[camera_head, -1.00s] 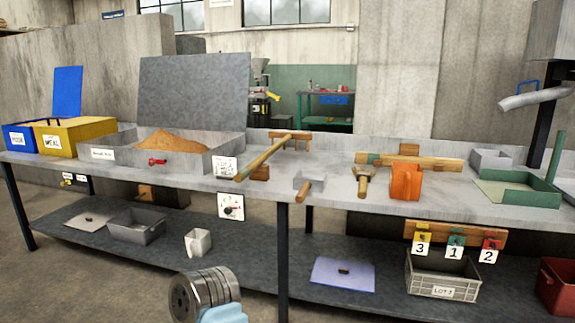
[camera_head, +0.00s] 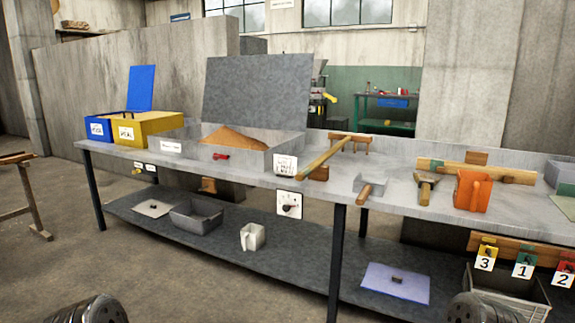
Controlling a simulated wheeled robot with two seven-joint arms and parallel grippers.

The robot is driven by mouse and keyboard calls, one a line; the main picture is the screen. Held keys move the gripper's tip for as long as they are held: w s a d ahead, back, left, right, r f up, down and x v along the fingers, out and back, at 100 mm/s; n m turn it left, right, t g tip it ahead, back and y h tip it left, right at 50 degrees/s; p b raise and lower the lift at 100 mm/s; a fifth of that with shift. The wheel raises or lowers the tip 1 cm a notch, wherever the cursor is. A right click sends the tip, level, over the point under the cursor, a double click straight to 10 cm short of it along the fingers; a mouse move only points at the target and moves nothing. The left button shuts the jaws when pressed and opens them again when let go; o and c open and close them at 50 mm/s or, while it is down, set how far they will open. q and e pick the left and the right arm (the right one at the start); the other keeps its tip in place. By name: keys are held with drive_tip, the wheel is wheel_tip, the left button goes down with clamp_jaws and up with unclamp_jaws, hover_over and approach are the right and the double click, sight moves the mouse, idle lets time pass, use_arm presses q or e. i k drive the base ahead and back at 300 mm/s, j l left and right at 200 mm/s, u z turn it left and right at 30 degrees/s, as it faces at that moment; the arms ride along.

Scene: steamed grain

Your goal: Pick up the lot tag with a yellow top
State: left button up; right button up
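The lot tag with a yellow top (camera_head: 486,256) hangs on a wooden rail below the bench top at the right and bears the number 3. To its right hang a green-topped tag numbered 1 (camera_head: 524,265) and a red-topped tag numbered 2 (camera_head: 565,268). Parts of my two arms show at the bottom edge, one at the left and one at the right, both well apart from the tag. My gripper fingers are not in view.
The long metal bench (camera_head: 330,196) bears a grain tray (camera_head: 188,149), wooden tools and an orange scoop (camera_head: 472,191). The lower shelf (camera_head: 300,258) holds a white jug (camera_head: 252,237) and a purple lid (camera_head: 396,283). A grey crate (camera_head: 508,288) stands below the tags. Floor in front is clear.

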sight(483, 261)
drive_tip(key=z, duration=1.55)
